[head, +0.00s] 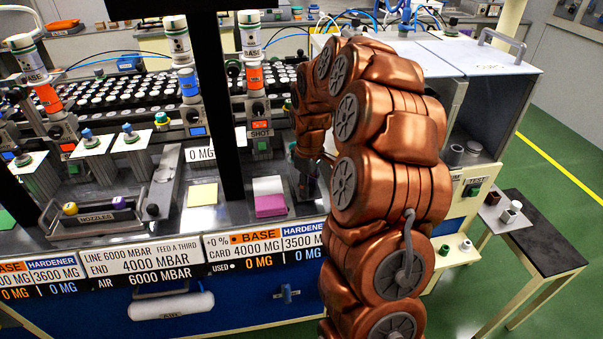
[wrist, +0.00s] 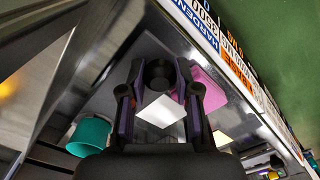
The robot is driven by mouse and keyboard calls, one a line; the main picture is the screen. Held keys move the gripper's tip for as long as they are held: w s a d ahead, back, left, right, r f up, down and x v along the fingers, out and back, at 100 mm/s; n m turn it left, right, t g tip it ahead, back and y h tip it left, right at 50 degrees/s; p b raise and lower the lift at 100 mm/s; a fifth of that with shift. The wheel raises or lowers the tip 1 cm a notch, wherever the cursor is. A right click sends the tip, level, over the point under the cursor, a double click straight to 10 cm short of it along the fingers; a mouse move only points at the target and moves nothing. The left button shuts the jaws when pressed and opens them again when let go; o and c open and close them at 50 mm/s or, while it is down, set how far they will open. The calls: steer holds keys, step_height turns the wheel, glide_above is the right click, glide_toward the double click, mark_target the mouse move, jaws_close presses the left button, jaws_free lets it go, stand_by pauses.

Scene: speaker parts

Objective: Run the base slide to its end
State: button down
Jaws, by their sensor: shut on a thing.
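My gripper (wrist: 160,92) shows in the wrist view with its two purple-lined fingers on either side of a dark round knob (wrist: 159,74), and it is shut on it. I cannot tell whether this knob belongs to the base slide. In the head view, my gripper (head: 308,180) is at the right end of the bench, mostly hidden by my copper arm. A white cartridge marked BASE (head: 28,62) stands at the far left, with an orange BASE band (head: 48,97) below it. The slide itself is not clear in either view.
A pink pad (head: 270,204) and a yellow pad (head: 202,195) lie on the bench front. A nozzle tray (head: 95,218) is at left. In the wrist view a teal cup (wrist: 90,136) stands at lower left. A dark post (head: 217,100) rises mid-bench.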

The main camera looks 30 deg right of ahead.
steer(key=shift+w+d, duration=0.3)
steer(key=shift+w, duration=0.45)
steer(key=shift+w+d, duration=0.25)
steer(key=shift+w, duration=0.55)
steer(key=shift+w+d+r, duration=0.1)
steer(key=shift+w, duration=0.05)
